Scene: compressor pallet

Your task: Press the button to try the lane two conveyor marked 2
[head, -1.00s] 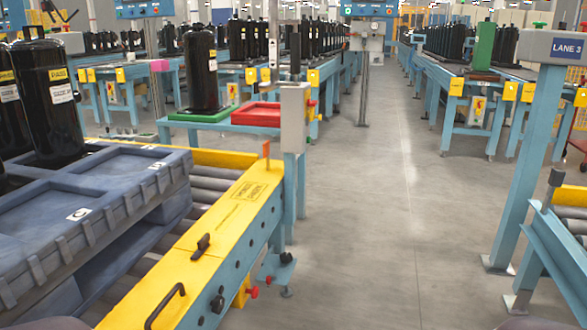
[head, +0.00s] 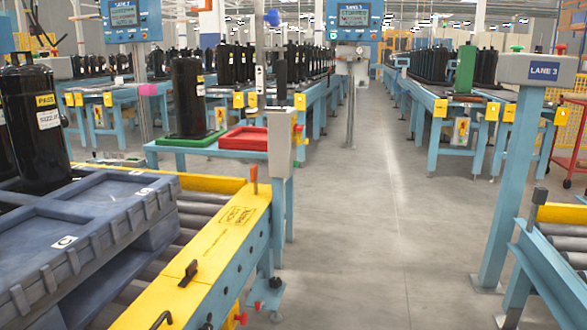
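The near conveyor has a yellow side rail (head: 215,240) and grey rollers (head: 195,222), at the left of the head view. I can read no 2 on it. A grey box marked LANE 3 (head: 542,70) stands at the right. Neither gripper is in view.
A blue-grey pallet (head: 100,218) bearing a black compressor (head: 36,125) rests on the near rollers. Green (head: 190,141) and red (head: 244,139) trays lie on a bench behind. A clear grey aisle floor (head: 385,230) runs up the middle, with another conveyor (head: 555,245) at lower right.

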